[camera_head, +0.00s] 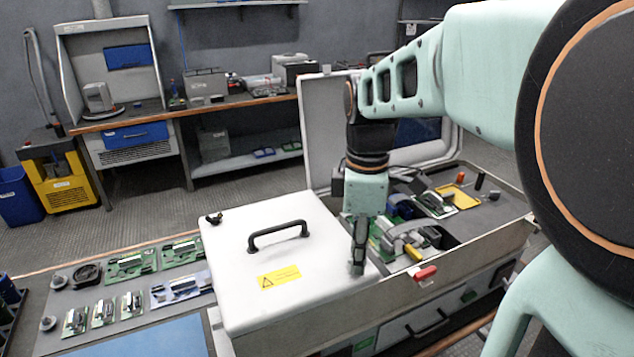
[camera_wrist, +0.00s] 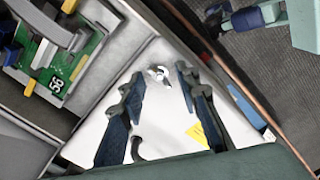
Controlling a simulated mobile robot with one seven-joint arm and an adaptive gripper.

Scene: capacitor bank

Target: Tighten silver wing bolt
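The silver wing bolt (camera_wrist: 158,74) sits on the white lid (camera_wrist: 160,105), near a corner, in the wrist view. It appears between the tips of my gripper (camera_wrist: 159,79), with a visible space on each side. My gripper is open and empty, its two dark fingers spread apart. In the head view my gripper (camera_head: 358,268) points down over the right part of the white lid (camera_head: 235,235). The silver wing bolt cannot be made out there; my gripper may hide it. Whether the fingertips are at the bolt's height is unclear.
A black handle (camera_head: 278,235) and a yellow warning label (camera_head: 279,276) are on the lid. A dark knob-like fitting (camera_head: 213,218) sits at its back-left corner. Right of the lid is an open bay with green circuit boards (camera_head: 382,240). A red latch (camera_head: 425,273) is on the front edge.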

